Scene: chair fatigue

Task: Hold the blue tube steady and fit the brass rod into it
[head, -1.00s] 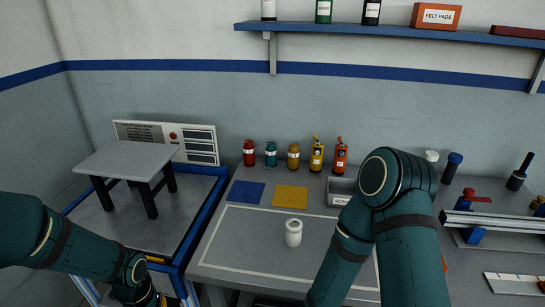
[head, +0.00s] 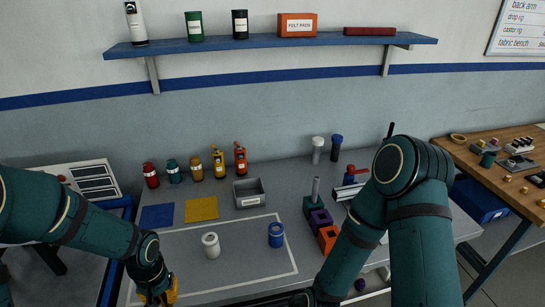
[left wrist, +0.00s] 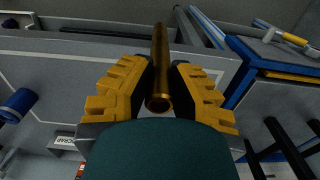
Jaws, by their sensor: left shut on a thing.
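The blue tube (head: 276,235) stands upright on the grey bench, inside the white outline, with no gripper touching it. It also shows at the left edge of the left wrist view (left wrist: 17,105). My left gripper (head: 163,294) is low at the front left of the bench, to the left of the blue tube. In the left wrist view its yellow fingers (left wrist: 162,85) are shut on the brass rod (left wrist: 160,62), whose round end faces the camera. My right arm reaches down to the bottom edge of the head view; its fingers are out of sight.
A white cylinder (head: 211,245) stands left of the blue tube. Blue (head: 157,216) and yellow (head: 202,208) mats, a grey bin (head: 249,193) and several bottles are behind. Coloured blocks (head: 320,221) stand to the right. A shelf (head: 270,44) hangs above.

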